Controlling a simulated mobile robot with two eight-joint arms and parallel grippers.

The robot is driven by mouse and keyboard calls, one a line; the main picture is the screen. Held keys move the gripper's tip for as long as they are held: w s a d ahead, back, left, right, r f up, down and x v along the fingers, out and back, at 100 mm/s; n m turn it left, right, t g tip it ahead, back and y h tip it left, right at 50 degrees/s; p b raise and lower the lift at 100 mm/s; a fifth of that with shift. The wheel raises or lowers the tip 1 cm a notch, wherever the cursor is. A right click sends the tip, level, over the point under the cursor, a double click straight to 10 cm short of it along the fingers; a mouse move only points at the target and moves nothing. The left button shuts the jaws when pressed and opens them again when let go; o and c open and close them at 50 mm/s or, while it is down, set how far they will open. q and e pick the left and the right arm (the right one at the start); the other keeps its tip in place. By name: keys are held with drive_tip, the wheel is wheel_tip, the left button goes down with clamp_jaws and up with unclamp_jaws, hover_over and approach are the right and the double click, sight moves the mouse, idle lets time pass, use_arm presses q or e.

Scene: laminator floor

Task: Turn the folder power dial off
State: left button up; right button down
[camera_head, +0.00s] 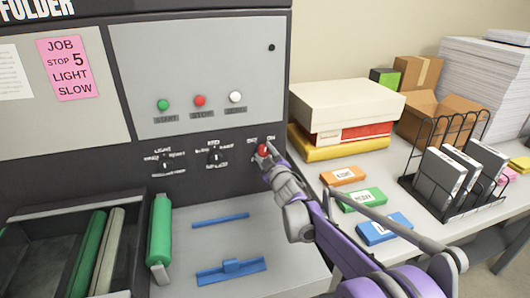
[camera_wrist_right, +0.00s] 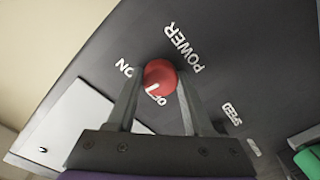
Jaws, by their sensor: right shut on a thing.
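The red power dial (camera_head: 263,150) is on the dark front panel of the folder, under small OFF and ON labels. My right gripper (camera_head: 265,157) reaches it from the lower right. In the right wrist view, the round red dial (camera_wrist_right: 160,76) sits between the two fingers of my right gripper (camera_wrist_right: 158,88), which are shut on it. The POWER label (camera_wrist_right: 184,47) and ON label (camera_wrist_right: 124,68) are readable there. The OFF label is partly hidden at the dial's lower edge. A white mark shows on that side; its exact pointing is hard to tell. My left gripper is out of view.
Green, red and white buttons (camera_head: 200,101) sit above two black dials (camera_head: 215,157). A pink job note (camera_head: 68,68) reads stop 5, light, slow. Boxes (camera_head: 345,110), coloured packs (camera_head: 363,199) and a wire rack (camera_head: 475,200) stand on the table to the right.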

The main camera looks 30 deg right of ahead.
drive_tip(key=n, duration=0.2)
drive_tip(key=shift+n+p, duration=0.4)
drive_tip(key=n+p, duration=0.1)
drive_tip(key=n, duration=0.1)
drive_tip(key=shift+n, duration=0.3)
drive_tip(key=n+p, duration=0.2)
drive_tip(key=n, duration=0.1)
drive_tip(key=shift+r, duration=0.1)
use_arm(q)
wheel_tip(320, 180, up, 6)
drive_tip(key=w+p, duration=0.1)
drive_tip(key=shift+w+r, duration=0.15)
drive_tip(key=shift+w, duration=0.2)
use_arm(e)
drive_tip(key=shift+n, duration=1)
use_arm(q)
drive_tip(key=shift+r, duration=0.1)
use_arm(e)
drive_tip(key=shift+f, duration=0.2)
drive_tip(key=shift+c, duration=1.5)
unclamp_jaws()
